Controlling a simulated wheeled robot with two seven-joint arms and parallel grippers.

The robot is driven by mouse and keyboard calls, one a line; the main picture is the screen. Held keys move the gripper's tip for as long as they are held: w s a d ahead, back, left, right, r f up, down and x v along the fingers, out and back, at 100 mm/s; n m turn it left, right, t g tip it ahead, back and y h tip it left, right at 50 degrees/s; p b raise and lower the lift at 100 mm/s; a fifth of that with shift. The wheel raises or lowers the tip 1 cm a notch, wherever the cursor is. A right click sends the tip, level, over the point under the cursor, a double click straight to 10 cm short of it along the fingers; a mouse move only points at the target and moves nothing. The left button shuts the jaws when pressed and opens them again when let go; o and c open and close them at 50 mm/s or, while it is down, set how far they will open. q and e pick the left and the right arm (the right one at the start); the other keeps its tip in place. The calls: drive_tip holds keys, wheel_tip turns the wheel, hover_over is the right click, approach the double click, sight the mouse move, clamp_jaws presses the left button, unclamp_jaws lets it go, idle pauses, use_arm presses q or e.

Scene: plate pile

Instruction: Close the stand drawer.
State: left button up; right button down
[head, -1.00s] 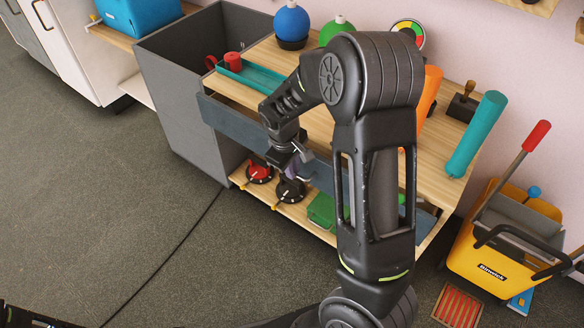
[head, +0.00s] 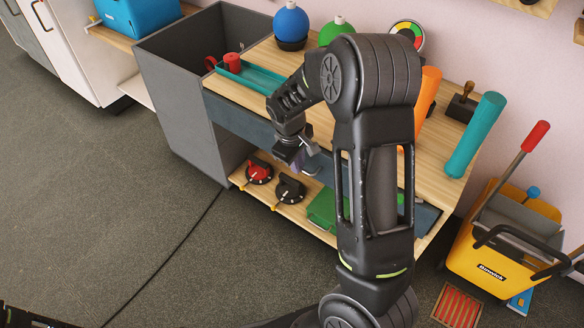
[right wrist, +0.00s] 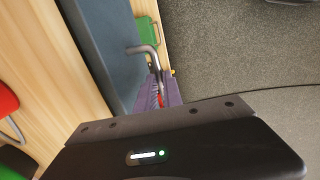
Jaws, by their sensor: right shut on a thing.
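The stand (head: 330,128) has a light wood top. Its blue-grey drawer front (head: 236,117) lies close under the top's front edge; I cannot tell if a small gap is left. My right gripper (head: 300,163) is at the middle of the drawer front, partly hidden by my arm in the head view. In the right wrist view, its purple fingers (right wrist: 170,92) are shut on the bent grey drawer handle (right wrist: 145,50), beside the drawer front (right wrist: 104,45). The drawer's right part is mostly behind my arm. My left gripper is not visible.
A lower shelf holds a red-topped knob (head: 259,171), a black knob (head: 289,188) and a green box (head: 322,208). A grey open bin (head: 182,105) stands left of the stand. A yellow mop bucket (head: 490,262) stands right.

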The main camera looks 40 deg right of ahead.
drive_tip(key=shift+w+d+r, duration=0.1)
drive_tip(key=shift+w+d, duration=0.1)
drive_tip(key=shift+d, duration=0.3)
drive_tip(key=shift+w+d, duration=0.15)
drive_tip(key=shift+d, duration=0.3)
drive_tip(key=c, duration=1.5)
unclamp_jaws()
drive_tip(key=r, duration=0.2)
drive_tip(key=a+r+p, duration=0.1)
drive_tip(key=r, duration=0.2)
drive_tip(key=r+p, duration=0.1)
drive_tip(key=r, duration=0.1)
drive_tip(key=shift+s+a+r, duration=0.25)
